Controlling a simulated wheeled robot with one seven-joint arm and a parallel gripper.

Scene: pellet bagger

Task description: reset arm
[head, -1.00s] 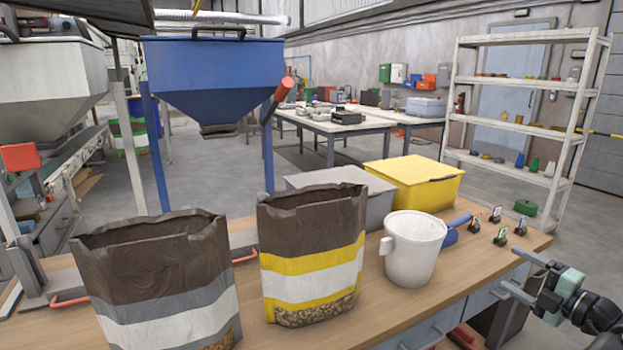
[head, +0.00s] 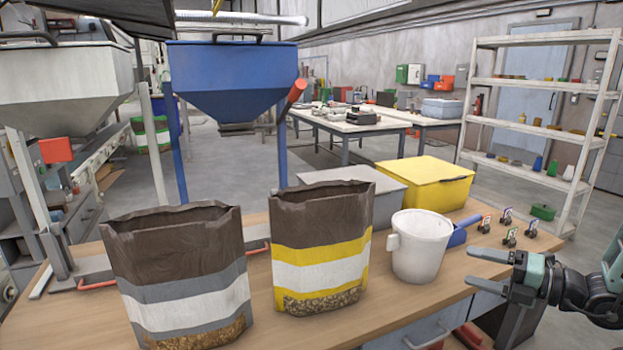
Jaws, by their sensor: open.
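My gripper (head: 487,271) is at the right side of the head view, by the right front edge of the wooden bench (head: 375,318). Its two fingers point left and are apart, with nothing between them. The white bucket (head: 418,247) stands upright on the bench to the left of the fingers, apart from them. The rest of my arm runs out of the picture at the right.
Two open bags, one grey-banded (head: 180,275) and one yellow-banded (head: 321,247), stand on the bench. Behind are a grey bin (head: 352,190), a yellow bin (head: 424,182), a blue scoop (head: 462,232) and small label stands (head: 508,236). A blue hopper (head: 230,80) stands beyond.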

